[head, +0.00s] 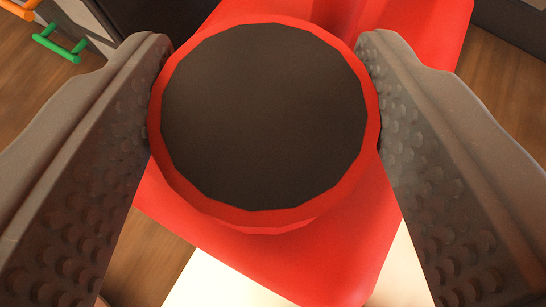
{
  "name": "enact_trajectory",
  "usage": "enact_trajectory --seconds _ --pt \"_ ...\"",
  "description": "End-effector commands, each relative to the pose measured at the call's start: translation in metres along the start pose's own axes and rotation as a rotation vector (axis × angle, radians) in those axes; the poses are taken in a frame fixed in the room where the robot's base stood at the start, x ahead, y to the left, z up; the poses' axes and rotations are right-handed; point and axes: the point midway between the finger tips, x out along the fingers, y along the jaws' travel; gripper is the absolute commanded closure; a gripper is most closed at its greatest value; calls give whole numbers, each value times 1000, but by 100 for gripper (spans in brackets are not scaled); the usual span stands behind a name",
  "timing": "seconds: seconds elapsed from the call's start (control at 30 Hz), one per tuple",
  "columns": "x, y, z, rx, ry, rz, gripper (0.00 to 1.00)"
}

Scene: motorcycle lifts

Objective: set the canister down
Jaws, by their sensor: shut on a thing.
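The canister (264,116) is round and red with a dark, flat end that faces the camera. It fills the upper middle of the head view. My gripper (265,100) is shut on it, with one grey, studded finger against its left side and the other against its right side. A red surface (330,255) lies beyond the canister. The canister hides part of that surface, and I cannot tell whether the two touch.
A pale surface (215,285) shows below the red one. Wooden floor (145,260) is visible around it. A dark box-like thing (140,14) stands at the top left, near a green bar-shaped thing (60,45) and an orange one (20,10). A dark edge runs along the top right.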

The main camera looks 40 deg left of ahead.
Motion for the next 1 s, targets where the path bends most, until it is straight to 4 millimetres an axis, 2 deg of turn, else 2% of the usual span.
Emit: enact_trajectory --seconds 0.4,0.6,0.63,0.67,0.7,1.0 --pt "19 -1 37 -1 -3 -1 100" --pt "19 -2 37 -2 0 -1 100" --pt "19 -2 38 -2 0 -2 41" --pt "19 -2 37 -2 0 -2 32" --pt "19 -2 37 -2 0 -2 27" --pt "18 -2 37 -2 1 -1 27"
